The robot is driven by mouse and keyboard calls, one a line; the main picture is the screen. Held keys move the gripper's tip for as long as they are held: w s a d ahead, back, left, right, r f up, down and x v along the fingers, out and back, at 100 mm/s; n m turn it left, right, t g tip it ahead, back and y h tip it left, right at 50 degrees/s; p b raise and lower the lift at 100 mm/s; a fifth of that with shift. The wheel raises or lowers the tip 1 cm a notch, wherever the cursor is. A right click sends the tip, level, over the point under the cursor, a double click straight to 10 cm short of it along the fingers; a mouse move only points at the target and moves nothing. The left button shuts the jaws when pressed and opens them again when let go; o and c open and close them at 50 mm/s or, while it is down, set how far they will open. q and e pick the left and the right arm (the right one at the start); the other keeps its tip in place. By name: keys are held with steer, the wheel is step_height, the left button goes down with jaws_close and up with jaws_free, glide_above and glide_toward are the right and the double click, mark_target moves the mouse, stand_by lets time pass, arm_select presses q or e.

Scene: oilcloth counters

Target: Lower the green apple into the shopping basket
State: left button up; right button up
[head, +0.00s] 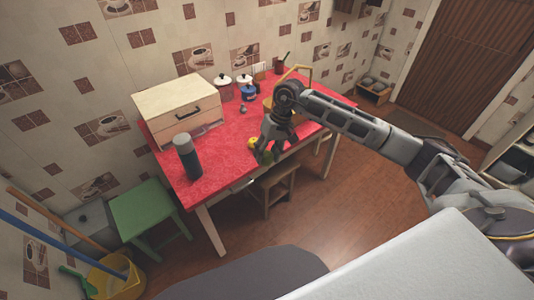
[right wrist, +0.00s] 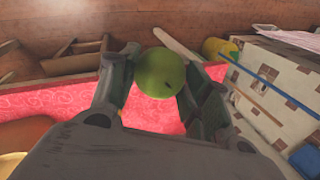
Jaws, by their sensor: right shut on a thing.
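My right gripper (head: 267,155) is shut on the green apple (head: 266,158), by the front edge of the red-topped table. In the right wrist view the apple (right wrist: 160,73) sits between the two fingers of the right gripper (right wrist: 155,80), with red tabletop behind it. The tan shopping basket (head: 267,102) stands further back on the table. My right gripper and arm hide most of it, and its raised handle shows above the arm. Its inside cannot be seen. The apple is outside the basket, on its near side. My left gripper is not in view.
A small yellow item (head: 252,142) is beside the gripper. A dark flask (head: 187,157) and a wooden bread box (head: 180,110) stand at the left of the red table (head: 225,165). Stools (head: 150,211) are below.

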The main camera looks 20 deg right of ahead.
mark_target(267, 161)
steer(key=shift+s+f+b, duration=0.2)
steer(key=shift+f+b, duration=1.7)
arm_select(q)
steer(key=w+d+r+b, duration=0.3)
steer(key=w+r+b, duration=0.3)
steer(key=b, duration=0.8)
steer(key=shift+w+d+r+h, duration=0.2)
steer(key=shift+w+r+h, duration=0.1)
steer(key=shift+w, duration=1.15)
arm_select(e)
step_height(267, 161, down, 12)
steer(key=s, duration=0.1)
